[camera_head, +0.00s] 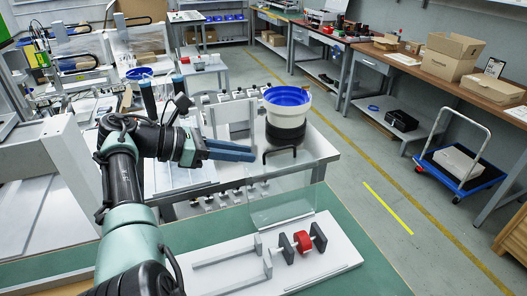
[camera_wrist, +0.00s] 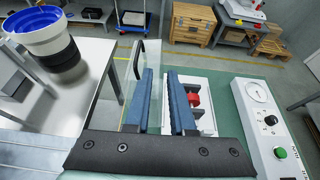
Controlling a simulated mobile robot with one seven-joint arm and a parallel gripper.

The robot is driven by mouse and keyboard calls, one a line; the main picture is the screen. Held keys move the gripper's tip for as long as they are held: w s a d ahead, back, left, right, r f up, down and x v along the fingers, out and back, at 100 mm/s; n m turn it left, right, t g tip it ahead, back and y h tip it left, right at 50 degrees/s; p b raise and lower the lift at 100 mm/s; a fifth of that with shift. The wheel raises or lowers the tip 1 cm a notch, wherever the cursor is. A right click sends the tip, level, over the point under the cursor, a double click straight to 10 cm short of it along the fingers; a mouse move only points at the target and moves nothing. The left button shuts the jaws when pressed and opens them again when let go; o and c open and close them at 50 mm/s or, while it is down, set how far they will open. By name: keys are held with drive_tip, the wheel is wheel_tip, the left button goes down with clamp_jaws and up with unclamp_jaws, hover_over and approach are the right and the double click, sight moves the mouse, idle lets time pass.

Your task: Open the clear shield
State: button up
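The clear shield (camera_head: 285,196) is a see-through panel standing roughly upright at the far edge of the white fixture board. A black handle (camera_head: 280,151) is at its top. In the wrist view the shield (camera_wrist: 129,88) and its handle (camera_wrist: 138,60) lie just left of my fingers. My gripper (camera_head: 252,152) has long blue fingers, near the handle on its left in the head view. In the wrist view my gripper (camera_wrist: 160,74) is open, with nothing between the fingers. I cannot tell whether a finger touches the shield.
The white board (camera_head: 345,250) carries a red cylinder (camera_head: 302,241) between dark brackets. A control box (camera_wrist: 266,125) with a gauge and buttons stands right of it in the wrist view. A blue-lined bucket (camera_head: 287,101) stands on the table behind the shield. The green bench (camera_head: 376,283) is clear at front right.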

drive_tip(key=shift+v, duration=1.5)
